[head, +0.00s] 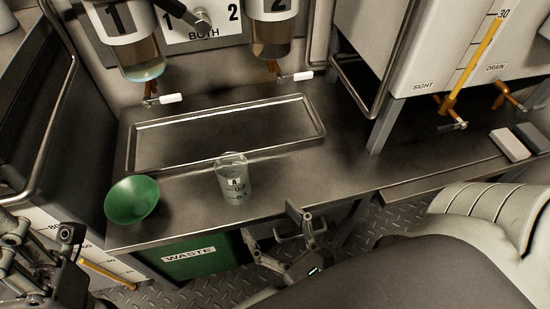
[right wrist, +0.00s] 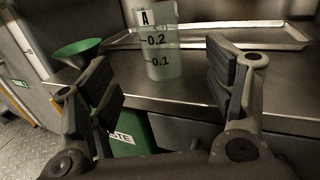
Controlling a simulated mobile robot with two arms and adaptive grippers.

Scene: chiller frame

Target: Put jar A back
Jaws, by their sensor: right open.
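Jar A (head: 234,180) is a clear beaker marked A with 0.1 and 0.2 lines. It stands upright on the steel bench, between the tray and the front edge. My right gripper (head: 271,226) is open and empty in front of the bench edge, close to the jar but apart from it. In the right wrist view, jar A (right wrist: 160,48) stands upright beyond and between the open fingers (right wrist: 165,80). Parts of my left arm show at the lower left; its jaws cannot be made out.
A shallow steel tray (head: 315,130) lies behind the jar, under dispensers 1 (head: 140,60) and 2 (head: 272,38). A green funnel or bowl (head: 132,200) sits at the bench's left end. A green waste bin (head: 190,262) stands below. Bench right of the jar is clear.

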